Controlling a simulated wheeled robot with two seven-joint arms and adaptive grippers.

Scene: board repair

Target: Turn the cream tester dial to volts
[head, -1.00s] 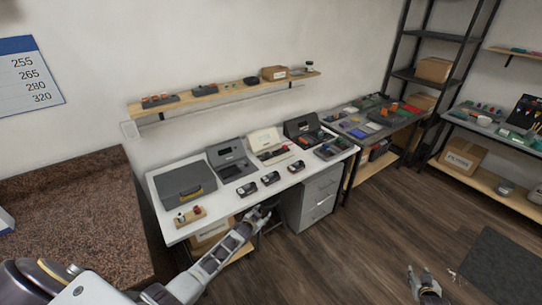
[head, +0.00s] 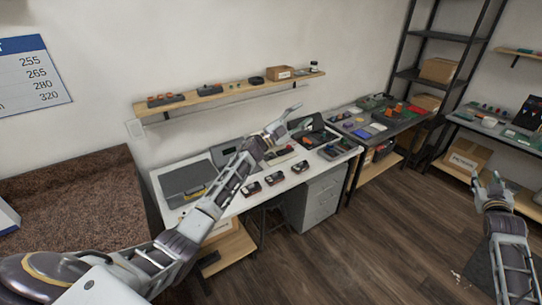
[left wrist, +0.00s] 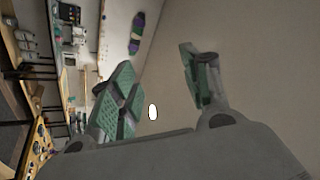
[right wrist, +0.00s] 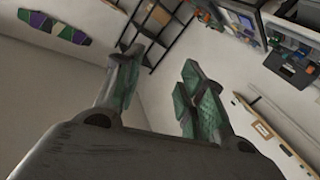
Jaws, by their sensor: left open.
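The cream tester (head: 283,157) stands on the white bench between a grey unit and a dark unit. My left arm and gripper cover much of it in the head view, and its dial cannot be made out. My left gripper (head: 284,120) is open and empty, raised in front of the tester's upper part. In the left wrist view its fingers (left wrist: 155,85) are apart and face the wall and shelving. My right gripper (head: 488,181) is open and empty over the floor at the right, far from the tester; its fingers are also apart in the right wrist view (right wrist: 158,90).
Three small meters (head: 275,178) sit along the front of the white bench (head: 236,206). A dark grey case (head: 184,180) lies at its left. A wooden wall shelf (head: 213,91) runs above. A darker bench (head: 385,130) with coloured parts stands to the right. The floor between is clear.

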